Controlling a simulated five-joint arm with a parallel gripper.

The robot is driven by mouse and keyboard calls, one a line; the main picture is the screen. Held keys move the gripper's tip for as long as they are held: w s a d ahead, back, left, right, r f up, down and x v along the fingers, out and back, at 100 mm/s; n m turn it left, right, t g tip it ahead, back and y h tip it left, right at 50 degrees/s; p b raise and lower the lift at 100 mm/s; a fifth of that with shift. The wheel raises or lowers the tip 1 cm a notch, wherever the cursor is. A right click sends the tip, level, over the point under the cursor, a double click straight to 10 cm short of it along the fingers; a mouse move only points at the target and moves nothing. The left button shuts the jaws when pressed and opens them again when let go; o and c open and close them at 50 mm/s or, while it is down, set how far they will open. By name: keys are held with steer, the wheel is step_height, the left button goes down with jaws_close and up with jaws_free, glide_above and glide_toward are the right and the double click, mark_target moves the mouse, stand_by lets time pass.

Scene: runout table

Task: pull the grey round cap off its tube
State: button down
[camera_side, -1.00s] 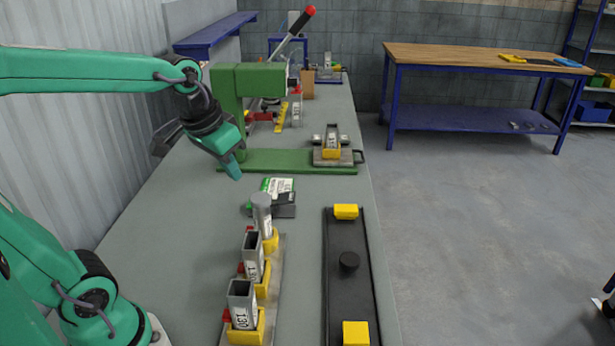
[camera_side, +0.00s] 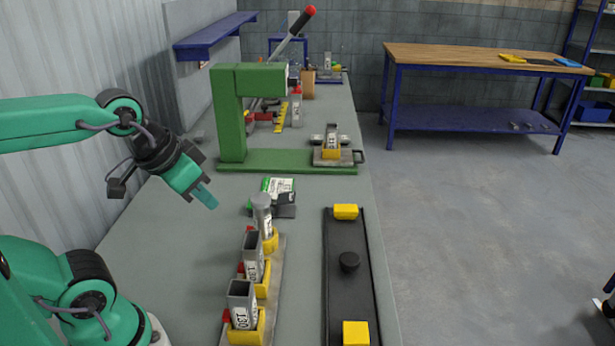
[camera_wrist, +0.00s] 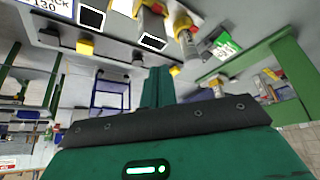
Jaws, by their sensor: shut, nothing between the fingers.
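The grey round cap (camera_side: 261,200) sits on top of its round tube (camera_side: 264,221), which stands upright at the far end of a row of tubes in yellow holders. In the wrist view the capped tube (camera_wrist: 187,40) shows near the top, above and right of my fingers. My gripper (camera_side: 211,201) is shut and empty, tilted downward over the table to the left of the cap and apart from it. Its fingers (camera_wrist: 157,88) also show closed together in the wrist view.
Two open square tubes (camera_side: 252,258) stand nearer in the same rack. A dark rail (camera_side: 349,290) with yellow end blocks lies to the right. A green press (camera_side: 232,115) stands behind, with a green and white box (camera_side: 278,186) before it. The table left of the rack is clear.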

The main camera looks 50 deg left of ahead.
steer(key=c, duration=1.1)
jaws_free()
steer(key=shift+w+r, duration=0.1)
steer(key=shift+w, duration=0.1)
steer(key=o, duration=0.3)
steer(key=shift+w+a, duration=0.15)
steer(key=shift+w, duration=0.1)
steer(key=shift+o, duration=0.5)
steer(key=shift+w+a+r+n+g, duration=0.1)
steer(key=shift+w+n+g, duration=0.2)
steer(key=n+g, duration=0.5)
steer(key=n, duration=0.1)
glide_above(260, 197)
steer(key=f, duration=0.4)
steer(key=shift+s, duration=0.2)
steer(key=shift+w+f, duration=0.2)
steer(key=shift+w, duration=0.05)
steer(key=shift+f, duration=0.1)
steer(key=shift+f, duration=3.85)
